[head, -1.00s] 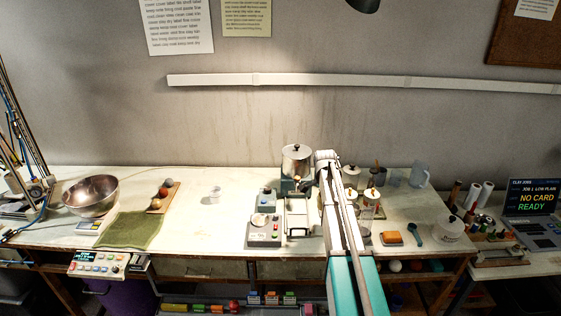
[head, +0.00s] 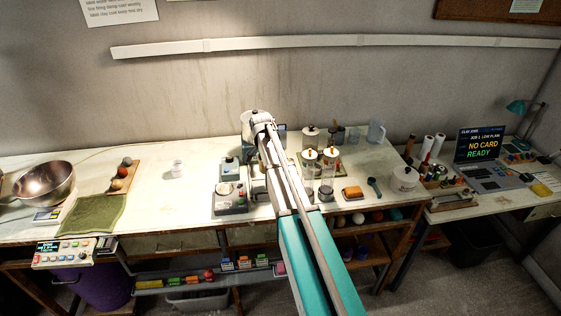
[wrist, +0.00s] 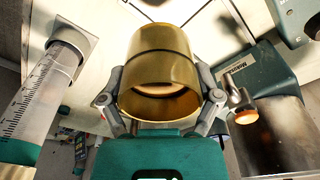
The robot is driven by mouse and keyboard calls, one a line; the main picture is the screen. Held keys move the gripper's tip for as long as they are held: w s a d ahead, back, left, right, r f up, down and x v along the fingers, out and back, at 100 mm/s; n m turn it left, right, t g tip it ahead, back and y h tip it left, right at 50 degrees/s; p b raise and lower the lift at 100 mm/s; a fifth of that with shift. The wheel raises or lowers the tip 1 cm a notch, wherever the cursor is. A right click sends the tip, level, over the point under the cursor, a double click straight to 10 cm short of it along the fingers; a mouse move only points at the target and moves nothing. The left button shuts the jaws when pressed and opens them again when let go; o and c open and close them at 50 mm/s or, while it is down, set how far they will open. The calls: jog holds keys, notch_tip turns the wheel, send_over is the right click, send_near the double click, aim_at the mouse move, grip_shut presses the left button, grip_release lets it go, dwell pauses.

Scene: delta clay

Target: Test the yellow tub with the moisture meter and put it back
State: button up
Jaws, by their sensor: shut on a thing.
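My gripper (wrist: 160,103) is shut on a yellow-gold tub (wrist: 160,55), with a finger on each side and its round opening toward the wrist camera. In the head view my gripper (head: 260,120) is at the back of the bench, and the tub cannot be made out there. A teal-grey device with a label starting "Moistu" (wrist: 255,72), the moisture meter, stands right of the tub in the wrist view. An orange-tipped knob (wrist: 245,116) shows in front of it. In the head view my arm hides much of that area.
A clear graduated cylinder (wrist: 42,92) stands close on the left in the wrist view. Clear jars (head: 328,168) stand right of my arm. The bench left of the grey device (head: 230,198) is mostly clear.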

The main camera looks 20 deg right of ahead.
aim_at(225, 188)
jog(key=w+a+r+n+p, duration=0.1)
jog(key=w+a+n, duration=0.2)
jog(key=a+n, duration=0.6)
jog(key=a, duration=0.8)
jog(key=shift+w+a+r+t+y, duration=0.15)
jog(key=shift+t+y, duration=0.15)
jog(key=shift+t, duration=0.1)
jog(key=shift+f+b, duration=3.35)
jog(key=shift+f, duration=0.05)
jog(key=shift+f+b, duration=0.55)
jog(key=o, duration=1.1)
jog(key=shift+c, duration=0.2)
jog(key=shift+r, duration=0.15)
notch_tip(225, 188, up, 8)
jog(key=p, duration=0.8)
jog(key=s+d+f+m+b, duration=0.1)
jog(key=s+d+m, duration=0.2)
jog(key=d, duration=0.9)
jog(key=s+d+f+m+g+h, duration=0.1)
jog(key=s+d+m, duration=0.2)
jog(key=d+m, duration=0.7)
jog(key=d, duration=0.3)
jog(key=shift+b, duration=0.4)
